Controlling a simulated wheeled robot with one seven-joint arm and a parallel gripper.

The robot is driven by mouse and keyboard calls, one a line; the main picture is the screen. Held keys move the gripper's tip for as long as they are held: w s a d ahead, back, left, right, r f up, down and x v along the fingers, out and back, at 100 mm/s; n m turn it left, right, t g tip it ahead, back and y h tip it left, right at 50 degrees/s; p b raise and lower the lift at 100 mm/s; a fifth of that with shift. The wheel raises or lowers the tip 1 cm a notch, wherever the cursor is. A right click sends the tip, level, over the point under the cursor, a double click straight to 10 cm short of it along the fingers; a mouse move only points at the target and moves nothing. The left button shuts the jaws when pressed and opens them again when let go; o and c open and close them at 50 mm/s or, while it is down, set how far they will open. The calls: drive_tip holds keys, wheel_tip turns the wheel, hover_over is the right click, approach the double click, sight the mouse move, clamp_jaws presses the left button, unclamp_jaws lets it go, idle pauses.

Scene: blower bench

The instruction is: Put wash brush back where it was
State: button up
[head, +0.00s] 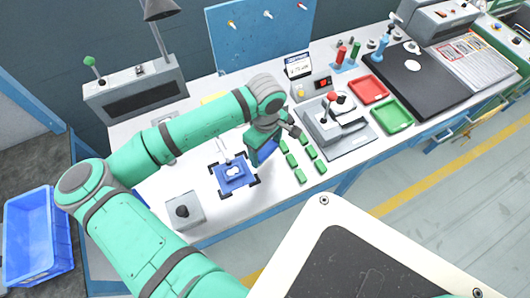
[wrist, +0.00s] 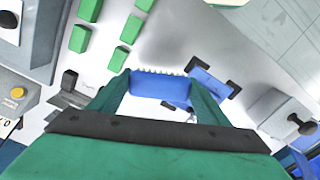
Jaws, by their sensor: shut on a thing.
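The wash brush (wrist: 160,87) is a blue block with a row of pale bristles, seen in the wrist view. My gripper (wrist: 161,90) is shut on it, one green finger at each end. In the head view my gripper (head: 262,147) is over the bench between the blue fixture and the green blocks, with some of the brush's blue (head: 267,152) showing at the fingers. I cannot tell whether the brush touches the bench. The place it came from is not evident.
A blue fixture (head: 234,177) with black corner marks lies left of my gripper. Several green blocks (head: 300,176) lie to its right. A grey box with a black knob (head: 183,210) stands front left. Red (head: 369,89) and green (head: 392,115) trays lie farther right.

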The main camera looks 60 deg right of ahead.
sight(265, 154)
drive_tip(key=shift+w+d+f, duration=0.3)
drive_tip(key=shift+f, duration=0.2)
drive_tip(key=shift+w+d+f, duration=0.1)
drive_tip(key=shift+d+f, duration=0.05)
drive_tip(key=shift+f, duration=0.8)
drive_tip(key=shift+w+d+f, duration=0.1)
drive_tip(key=shift+f, duration=0.85)
drive_tip(key=shift+f, duration=0.2)
drive_tip(key=o, duration=0.7)
drive_tip(key=shift+r, duration=0.1)
wheel_tip(265, 154, up, 12)
drive_tip(key=shift+r, duration=0.1)
drive_tip(key=shift+w, duration=0.1)
